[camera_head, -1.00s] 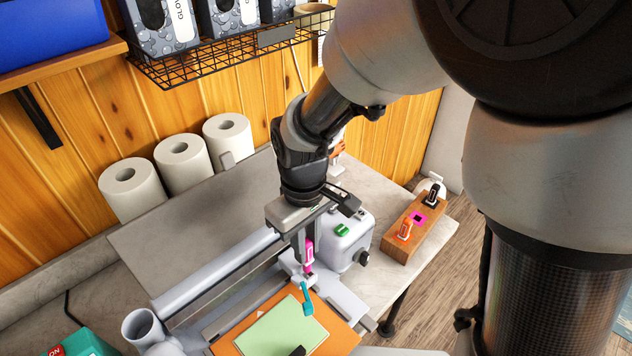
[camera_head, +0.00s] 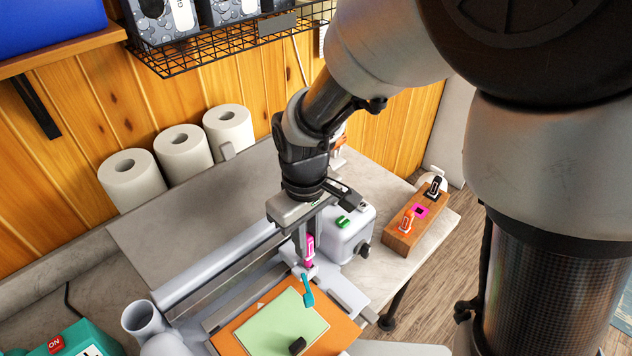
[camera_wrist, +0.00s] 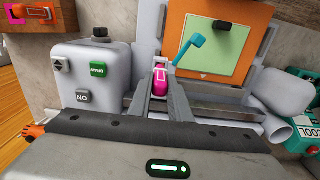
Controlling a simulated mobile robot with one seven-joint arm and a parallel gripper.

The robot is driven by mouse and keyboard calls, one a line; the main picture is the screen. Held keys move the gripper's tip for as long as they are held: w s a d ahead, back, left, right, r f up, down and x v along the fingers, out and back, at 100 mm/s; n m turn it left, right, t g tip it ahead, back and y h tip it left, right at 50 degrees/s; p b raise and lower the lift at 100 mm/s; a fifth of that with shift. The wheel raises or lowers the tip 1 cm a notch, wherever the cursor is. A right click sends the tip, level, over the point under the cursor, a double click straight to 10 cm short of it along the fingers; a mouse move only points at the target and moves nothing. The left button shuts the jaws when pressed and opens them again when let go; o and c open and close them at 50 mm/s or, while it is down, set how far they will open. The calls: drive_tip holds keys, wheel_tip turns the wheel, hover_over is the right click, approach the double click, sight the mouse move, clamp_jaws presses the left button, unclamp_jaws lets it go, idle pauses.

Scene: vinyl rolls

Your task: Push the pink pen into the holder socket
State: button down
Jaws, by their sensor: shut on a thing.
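The pink pen (camera_head: 310,246) is upright between the fingers of my gripper (camera_head: 307,238), which is shut on it. In the wrist view the pink pen (camera_wrist: 160,84) shows between the two grey fingertips (camera_wrist: 161,92). Its lower end is at the pale holder (camera_head: 306,271) on the machine's carriage. The socket opening is hidden by the pen and fingers, so I cannot tell how deep the pen sits. A teal lever (camera_head: 307,291) sticks out from the holder over the green sheet, and it also shows in the wrist view (camera_wrist: 188,46).
A white machine housing (camera_head: 347,234) with a green button stands close right of my gripper. A wooden pen block (camera_head: 400,245) has an orange pen, a black pen and an empty pink-edged slot. White rolls (camera_head: 183,152) stand at the back left.

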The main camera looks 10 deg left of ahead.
drive_tip(key=shift+f+b, duration=1.65)
drive_tip(key=shift+f, duration=0.55)
idle(1.4)
drive_tip(key=shift+s+f, duration=0.15)
drive_tip(key=shift+f, duration=0.1)
idle(0.7)
drive_tip(key=c, duration=1.1)
unclamp_jaws()
drive_tip(key=shift+r, duration=0.25)
drive_tip(key=shift+r+p, duration=2.7)
drive_tip(key=shift+r, duration=0.65)
drive_tip(key=shift+r, duration=0.1)
